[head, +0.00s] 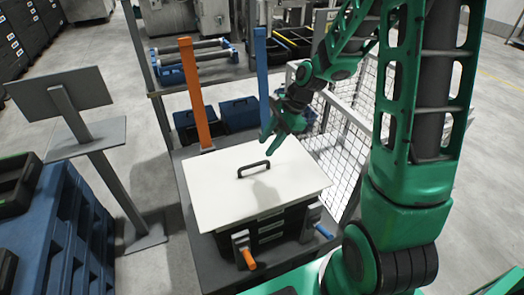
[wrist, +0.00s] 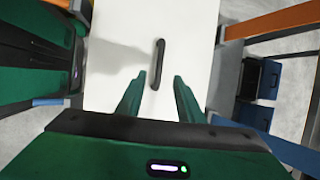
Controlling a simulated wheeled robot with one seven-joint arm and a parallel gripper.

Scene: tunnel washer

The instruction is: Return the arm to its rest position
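My arm is green and black and reaches in from the right of the head view. My gripper (head: 270,137) hangs above the far right part of a white lid (head: 225,190). In the wrist view the two green fingers (wrist: 160,88) are spread apart with nothing between them. The lid's black handle (head: 254,169) lies beyond the fingertips, and it also shows in the wrist view (wrist: 158,63). The gripper appears apart from the handle. The lid lies flat over a dark crate (head: 270,235) on a grey table.
An orange post (head: 196,95) and a blue post (head: 262,75) stand behind the lid. White wire mesh (head: 340,135) stands close beside the arm. Blue bins (head: 238,114) sit behind. A grey panel stand (head: 85,138) and blue pallets (head: 65,235) are at left.

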